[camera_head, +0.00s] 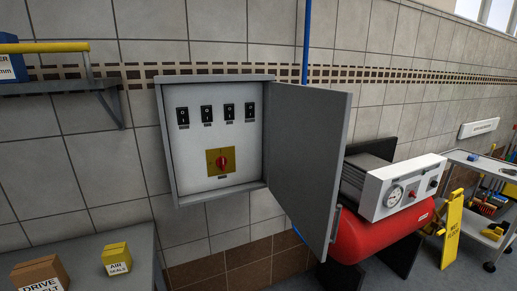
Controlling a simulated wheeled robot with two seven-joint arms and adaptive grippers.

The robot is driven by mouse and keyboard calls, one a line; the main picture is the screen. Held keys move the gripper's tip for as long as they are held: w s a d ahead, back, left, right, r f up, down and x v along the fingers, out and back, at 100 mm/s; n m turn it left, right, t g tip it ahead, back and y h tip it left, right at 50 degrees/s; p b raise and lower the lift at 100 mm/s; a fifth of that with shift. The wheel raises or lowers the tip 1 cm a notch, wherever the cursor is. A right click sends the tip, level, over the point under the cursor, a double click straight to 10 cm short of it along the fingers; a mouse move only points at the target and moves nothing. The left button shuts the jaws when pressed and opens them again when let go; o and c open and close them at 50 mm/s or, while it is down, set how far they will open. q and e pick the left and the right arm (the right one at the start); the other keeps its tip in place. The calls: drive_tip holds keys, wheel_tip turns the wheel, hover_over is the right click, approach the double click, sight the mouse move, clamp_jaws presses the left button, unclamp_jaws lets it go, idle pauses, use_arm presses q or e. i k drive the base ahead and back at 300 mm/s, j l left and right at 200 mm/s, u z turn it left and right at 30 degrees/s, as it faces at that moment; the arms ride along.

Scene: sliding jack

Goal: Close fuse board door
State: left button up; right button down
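The fuse board (215,139) is a grey box on the tiled wall, left of centre in the head view. Its white inner panel carries several black switches and a red rotary knob (221,161) on a yellow plate. The fuse board door (306,158) is a grey panel on the box's right side. It stands wide open, swung out from the wall towards me and to the right. Its free edge (342,175) is the near, right-hand edge. Neither of my grippers is in view.
A red tank (374,236) with a white gauge panel (402,187) stands right of the door, partly behind it. A bench (126,247) with boxes is at lower left, a shelf (62,86) above it. A yellow sign (452,229) and a trolley (485,170) stand at right.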

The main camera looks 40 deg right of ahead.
sight(309, 125)
drive_tip(key=l, duration=0.7)
drive_tip(key=k+l, duration=0.15)
drive_tip(key=l, duration=1.3)
drive_tip(key=k+l, duration=0.15)
drive_tip(key=l, duration=0.55)
drive_tip(key=i+u, duration=0.05)
